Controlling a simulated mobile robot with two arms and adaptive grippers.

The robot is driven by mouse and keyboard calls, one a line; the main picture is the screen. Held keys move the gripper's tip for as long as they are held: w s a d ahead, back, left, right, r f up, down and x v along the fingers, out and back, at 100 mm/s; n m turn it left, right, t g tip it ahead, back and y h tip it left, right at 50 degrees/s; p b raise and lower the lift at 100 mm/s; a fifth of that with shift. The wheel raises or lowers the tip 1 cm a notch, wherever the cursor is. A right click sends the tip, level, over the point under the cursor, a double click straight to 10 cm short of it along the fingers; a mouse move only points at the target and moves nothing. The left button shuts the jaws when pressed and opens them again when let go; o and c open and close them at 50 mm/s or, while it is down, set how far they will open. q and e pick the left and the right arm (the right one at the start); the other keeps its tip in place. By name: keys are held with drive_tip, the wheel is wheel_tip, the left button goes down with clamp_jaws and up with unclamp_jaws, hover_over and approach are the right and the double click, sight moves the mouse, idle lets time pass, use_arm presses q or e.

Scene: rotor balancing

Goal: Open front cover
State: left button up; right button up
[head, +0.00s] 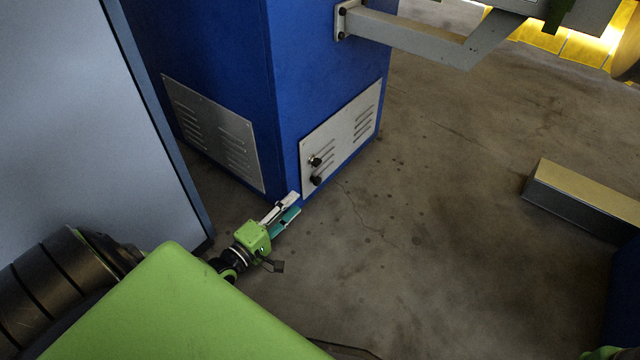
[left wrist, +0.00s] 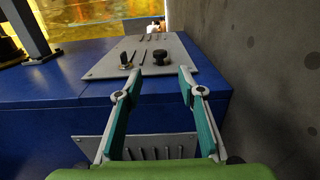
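A grey vented metal cover (head: 345,128) is on the right-hand face of the blue cabinet (head: 300,60), low down. It lies flat against the face. Two dark knobs or latches (head: 316,170) sit near its left end. In the left wrist view the cover (left wrist: 180,62) lies beyond my fingertips, with a round black knob (left wrist: 159,56) and a second fitting (left wrist: 127,60). My left gripper (head: 291,205) is open and empty at the cabinet's lower corner. Its fingers (left wrist: 162,75) are spread and point toward the round knob, apart from it. My right gripper is not shown.
A second vented panel (head: 212,130) is on the cabinet's left face. A pale panel (head: 70,110) with a blue edge stands close at left. A grey bracket arm (head: 410,35) juts out above. A beam-like block (head: 585,195) lies at right. The concrete floor (head: 430,220) between is clear.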

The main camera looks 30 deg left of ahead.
sight(316, 184)
use_arm(q)
drive_tip(key=w+b, duration=0.2)
drive_tip(key=w, duration=0.1)
drive_tip(key=w+b, duration=0.2)
drive_tip(key=w, duration=0.2)
drive_tip(key=w+b, duration=0.1)
drive_tip(key=w, duration=0.3)
drive_tip(key=shift+d+f+b, duration=0.15)
drive_tip(key=shift+d+b, duration=0.25)
drive_tip(key=shift+w, duration=0.5)
drive_tip(key=shift+d, duration=0.1)
clamp_jaws()
